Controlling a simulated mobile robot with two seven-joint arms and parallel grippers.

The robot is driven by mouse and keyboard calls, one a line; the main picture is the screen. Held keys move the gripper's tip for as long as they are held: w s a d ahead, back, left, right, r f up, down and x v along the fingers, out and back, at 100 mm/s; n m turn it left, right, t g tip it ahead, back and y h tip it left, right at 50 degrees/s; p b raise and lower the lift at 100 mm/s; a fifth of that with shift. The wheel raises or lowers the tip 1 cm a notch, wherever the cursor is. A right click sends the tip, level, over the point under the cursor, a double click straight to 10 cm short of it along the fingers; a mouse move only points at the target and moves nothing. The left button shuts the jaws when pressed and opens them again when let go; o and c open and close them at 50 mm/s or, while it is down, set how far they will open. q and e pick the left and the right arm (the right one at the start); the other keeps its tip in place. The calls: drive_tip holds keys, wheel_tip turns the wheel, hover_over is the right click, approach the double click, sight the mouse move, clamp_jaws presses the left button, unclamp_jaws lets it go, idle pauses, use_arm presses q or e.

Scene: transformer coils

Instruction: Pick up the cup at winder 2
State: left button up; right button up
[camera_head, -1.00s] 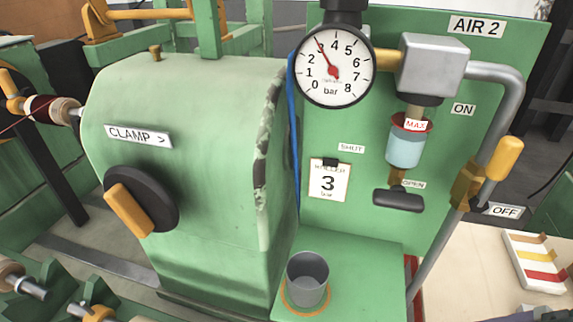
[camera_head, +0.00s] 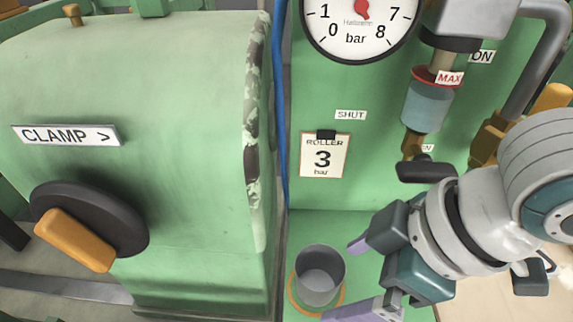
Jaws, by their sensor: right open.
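The grey cup (camera_head: 319,277) stands upright on a green ledge inside an orange ring mark, below the air panel. It looks empty. My right gripper (camera_head: 342,278) comes in from the right. Its two purple-tipped fingers are spread apart, one near the cup's upper right side and one near its lower right. The gripper is open and holds nothing. I cannot tell whether the lower finger touches the cup. My left gripper is not in view.
The green clamp housing (camera_head: 130,140) with a black knob and orange handle stands left of the cup. Behind are a pressure gauge (camera_head: 358,25), a cylinder with a MAX label (camera_head: 425,108), a black valve lever (camera_head: 427,171) and a ROLLER 3 bar card (camera_head: 323,158).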

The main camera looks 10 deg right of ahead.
sight(321, 267)
drive_tip(key=w+a, duration=0.2)
drive_tip(key=a, duration=0.1)
drive_tip(key=shift+w+f, duration=0.2)
drive_tip(key=shift+f, duration=0.35)
drive_tip(key=shift+c, duration=0.4)
drive_tip(key=c, duration=1.2)
drive_tip(key=shift+r, duration=0.1)
drive_tip(key=shift+c, duration=0.2)
